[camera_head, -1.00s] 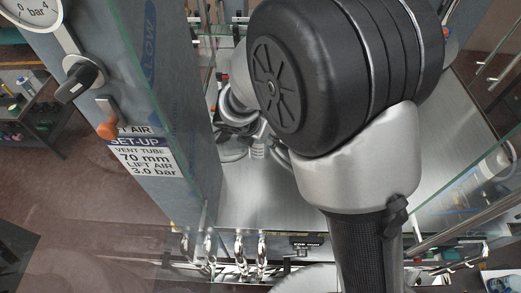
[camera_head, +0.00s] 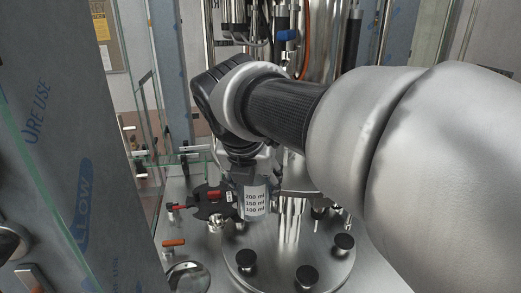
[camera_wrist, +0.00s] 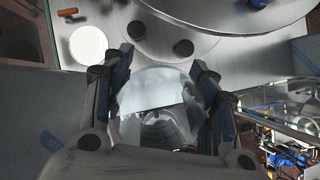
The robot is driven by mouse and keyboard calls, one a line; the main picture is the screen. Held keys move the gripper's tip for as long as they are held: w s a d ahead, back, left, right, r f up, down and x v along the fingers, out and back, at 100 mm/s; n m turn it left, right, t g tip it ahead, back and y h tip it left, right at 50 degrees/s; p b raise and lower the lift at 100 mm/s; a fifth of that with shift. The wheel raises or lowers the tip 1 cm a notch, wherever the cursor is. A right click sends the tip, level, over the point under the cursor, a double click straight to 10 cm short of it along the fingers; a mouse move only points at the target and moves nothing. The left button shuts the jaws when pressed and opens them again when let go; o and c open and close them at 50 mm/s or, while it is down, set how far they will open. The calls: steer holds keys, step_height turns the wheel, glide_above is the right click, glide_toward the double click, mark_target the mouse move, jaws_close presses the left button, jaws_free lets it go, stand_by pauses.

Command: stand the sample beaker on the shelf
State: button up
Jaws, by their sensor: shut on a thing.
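The sample beaker (camera_head: 256,203) is clear, with printed marks of 200, 150 and 100 ml. It hangs below my gripper (camera_head: 250,168) in the head view, looking roughly upright over the steel deck. In the wrist view the beaker (camera_wrist: 158,100) lies between the two fingers of my gripper (camera_wrist: 163,84), which are shut on it. Whether its base touches anything below cannot be told. I cannot pick out the shelf for certain in either view.
A round steel plate (camera_head: 283,272) with black knobs lies just below and in front of the beaker. A dark star wheel (camera_head: 209,203) is close on its left. An orange-handled lever (camera_head: 173,242) is nearer left. Glass panels and a blue-filmed post (camera_head: 70,150) stand at left.

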steer(key=shift+p, duration=0.3)
steer(key=shift+w+d+f+p, duration=0.35)
steer(key=shift+w+d+p, duration=0.75)
steer(key=shift+w, duration=1.35)
steer(key=shift+w+d+f+p, duration=0.5)
steer(key=shift+w+p, duration=1.1)
steer(key=shift+w, duration=0.9)
steer(key=shift+w+d+f+p, duration=0.25)
steer(key=shift+w+d+p, duration=0.9)
steer(key=shift+w, duration=2.5)
steer(key=shift+w+d+f, duration=0.2)
steer(key=shift+w+d, duration=0.25)
steer(key=shift+w, duration=0.1)
steer(key=shift+f, duration=0.1)
steer(key=shift+s+a, duration=0.25)
steer(key=shift+a, duration=0.05)
steer(key=shift+w+d, duration=0.1)
